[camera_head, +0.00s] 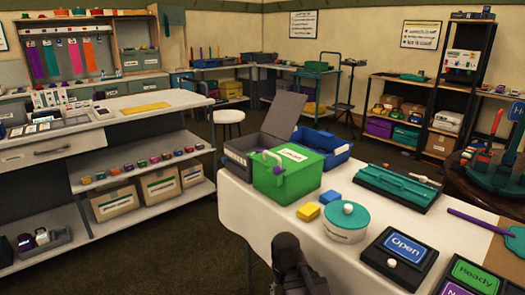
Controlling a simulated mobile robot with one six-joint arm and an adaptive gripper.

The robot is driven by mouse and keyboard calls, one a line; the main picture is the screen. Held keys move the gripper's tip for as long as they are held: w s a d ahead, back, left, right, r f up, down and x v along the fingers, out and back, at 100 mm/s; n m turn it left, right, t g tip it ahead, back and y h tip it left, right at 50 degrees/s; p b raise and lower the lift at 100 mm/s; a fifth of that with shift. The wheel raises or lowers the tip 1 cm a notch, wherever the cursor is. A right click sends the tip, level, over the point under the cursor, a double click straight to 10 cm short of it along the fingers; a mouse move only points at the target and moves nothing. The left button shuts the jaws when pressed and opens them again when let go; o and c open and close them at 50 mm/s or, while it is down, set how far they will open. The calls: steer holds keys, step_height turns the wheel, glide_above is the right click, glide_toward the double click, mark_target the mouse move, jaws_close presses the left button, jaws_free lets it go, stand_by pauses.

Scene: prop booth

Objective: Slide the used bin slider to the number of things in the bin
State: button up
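My gripper (288,243) shows as a dark shape at the bottom middle, in front of the white-covered table's front edge. I cannot tell whether its fingers are open or shut. A grey bin (237,157) with its lid raised stands at the table's far left. A green box (287,178) with a white label and handle stands in front of it and hides part of it. A blue open bin (326,151) is behind to the right. The labels are too small to read, so I cannot tell which is the used bin. No slider is clearly recognisable, and the bins' contents are not visible.
A shelved counter (150,103) stands left, a stool (229,117) behind. Carpet between is clear.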

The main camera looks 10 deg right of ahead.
step_height(320, 180, up, 14)
steer(key=p, duration=1.2)
steer(key=shift+p, duration=0.35)
steer(key=shift+d+r, duration=0.1)
steer(key=shift+d, duration=0.05)
stand_by(0.4)
step_height(320, 180, up, 20)
steer(key=p, duration=2)
steer(key=shift+s, duration=0.1)
stand_by(0.8)
steer(key=shift+c, duration=0.9)
